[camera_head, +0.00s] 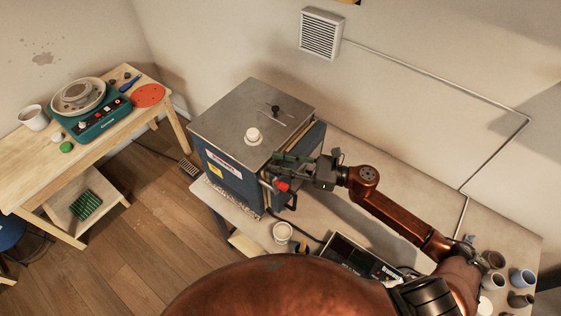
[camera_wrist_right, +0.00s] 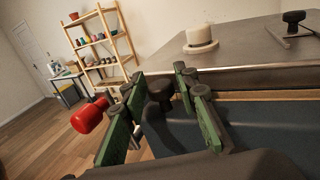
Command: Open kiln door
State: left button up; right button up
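The kiln (camera_head: 233,172) has a blue body and a flat grey metal top. It stands upright on a table in the middle of the head view. My right gripper (camera_head: 281,164) is at the kiln's right side, close to the top edge. In the right wrist view its green fingers (camera_wrist_right: 160,82) are apart, with a dark round knob (camera_wrist_right: 160,92) showing between them; I cannot tell whether they touch it. A red handle (camera_head: 282,186) is beside the fingers, and it shows to their left in the wrist view (camera_wrist_right: 90,117). My left gripper is not in view.
A white round plug (camera_head: 253,136) and a black-knobbed piece (camera_head: 275,111) are on the kiln's top.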

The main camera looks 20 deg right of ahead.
grip_shut()
dwell(0.3)
jog(key=shift+d, duration=0.1)
